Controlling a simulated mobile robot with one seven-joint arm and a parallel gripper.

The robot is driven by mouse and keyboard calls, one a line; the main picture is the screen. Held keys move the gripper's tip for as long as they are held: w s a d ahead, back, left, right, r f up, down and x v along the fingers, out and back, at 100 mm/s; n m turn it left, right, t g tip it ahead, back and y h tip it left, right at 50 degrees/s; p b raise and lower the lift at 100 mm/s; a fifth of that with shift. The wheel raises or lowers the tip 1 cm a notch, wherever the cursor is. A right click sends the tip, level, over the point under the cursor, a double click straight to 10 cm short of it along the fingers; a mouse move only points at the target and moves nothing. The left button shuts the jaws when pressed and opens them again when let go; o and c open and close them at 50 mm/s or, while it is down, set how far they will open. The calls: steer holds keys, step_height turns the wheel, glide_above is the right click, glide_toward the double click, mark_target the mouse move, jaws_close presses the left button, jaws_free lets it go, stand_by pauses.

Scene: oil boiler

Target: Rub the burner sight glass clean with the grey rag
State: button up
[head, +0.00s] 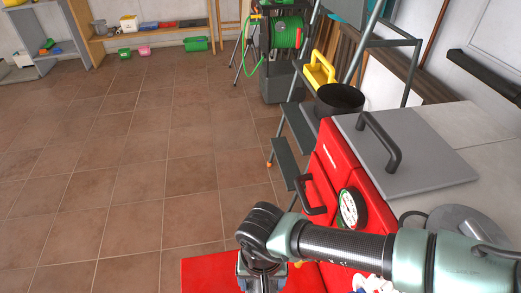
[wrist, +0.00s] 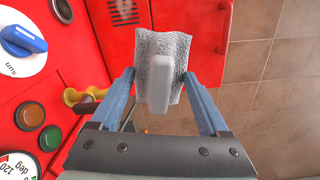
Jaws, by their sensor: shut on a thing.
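My gripper (wrist: 157,78) is shut on the grey rag (wrist: 177,45), a rough, crinkled pad with a smooth pale grey grip between my two blue fingers. In the wrist view the rag is in front of a red panel of the boiler (wrist: 184,12); I cannot tell whether it touches it. A yellow knob-like fitting (wrist: 72,96) with a dark end is left of the gripper.
The red boiler shows in the head view with a gauge (head: 351,208) and a black handle (head: 311,197). A stepladder (head: 287,160) stands behind. Tiled floor (head: 130,170) at left is clear.

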step_height(320, 180, up, 12)
steer(key=s+p, duration=0.1)
steer(key=p, duration=1.3)
steer(key=shift+p, duration=0.3)
steer(key=shift+a, duration=0.1)
steer(key=w+r, duration=0.3)
steer(key=r, duration=0.1)
steer(key=s+f, duration=0.1)
steer(key=f, duration=0.1)
steer(key=s+f, duration=0.2)
steer(key=w+r, duration=0.4)
steer(key=r, duration=0.1)
glide_above(260, 287)
steer(key=shift+f, duration=2.55)
